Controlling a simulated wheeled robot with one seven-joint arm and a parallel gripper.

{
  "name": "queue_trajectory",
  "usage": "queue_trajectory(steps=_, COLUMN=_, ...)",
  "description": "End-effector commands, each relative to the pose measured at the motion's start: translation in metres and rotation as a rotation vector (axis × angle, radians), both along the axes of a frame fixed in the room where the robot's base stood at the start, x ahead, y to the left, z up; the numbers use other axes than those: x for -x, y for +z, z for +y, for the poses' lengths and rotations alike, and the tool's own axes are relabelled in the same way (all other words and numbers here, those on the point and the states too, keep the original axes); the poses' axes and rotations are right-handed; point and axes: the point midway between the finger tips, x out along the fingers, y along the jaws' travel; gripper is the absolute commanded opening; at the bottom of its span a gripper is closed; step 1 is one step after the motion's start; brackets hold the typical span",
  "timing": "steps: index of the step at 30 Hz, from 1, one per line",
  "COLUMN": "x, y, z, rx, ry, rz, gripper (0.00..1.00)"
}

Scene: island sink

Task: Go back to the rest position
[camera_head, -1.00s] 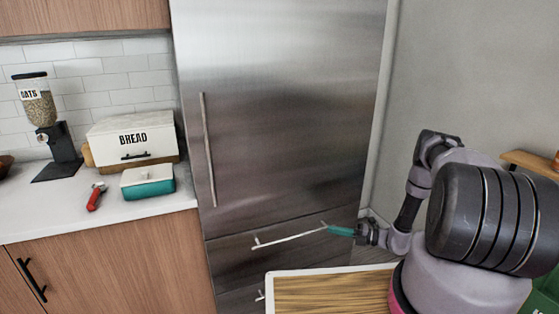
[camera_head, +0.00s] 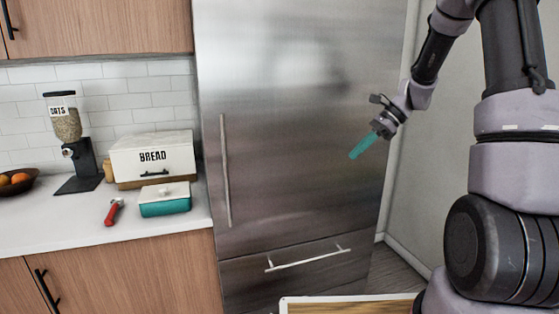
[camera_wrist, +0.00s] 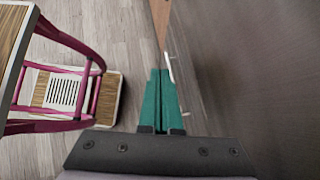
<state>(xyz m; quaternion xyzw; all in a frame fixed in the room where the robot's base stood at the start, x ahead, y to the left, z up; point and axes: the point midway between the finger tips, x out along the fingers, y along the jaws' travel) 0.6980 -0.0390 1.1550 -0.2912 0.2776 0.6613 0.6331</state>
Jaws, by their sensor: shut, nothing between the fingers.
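My gripper (camera_head: 358,151) has teal fingers. In the head view it is raised in front of the steel fridge (camera_head: 290,130), pointing down and to the left, apart from the door. In the wrist view my gripper (camera_wrist: 161,85) shows its two teal fingers side by side, shut with nothing between them. The fridge's lower drawer is closed, and its bar handle (camera_head: 308,259) is below my gripper.
A counter (camera_head: 60,225) at the left holds a bread box (camera_head: 152,157), a teal dish (camera_head: 165,200), a red tool (camera_head: 113,211), an oats dispenser (camera_head: 68,125) and a fruit bowl (camera_head: 18,182). A grey wall stands right of the fridge.

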Motion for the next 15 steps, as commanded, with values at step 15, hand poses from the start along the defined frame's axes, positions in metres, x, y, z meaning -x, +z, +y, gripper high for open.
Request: queue_trajectory(steps=15, x=0.136, y=0.133, z=0.0, rx=0.454, ry=0.512, rz=-0.652, gripper=0.0)
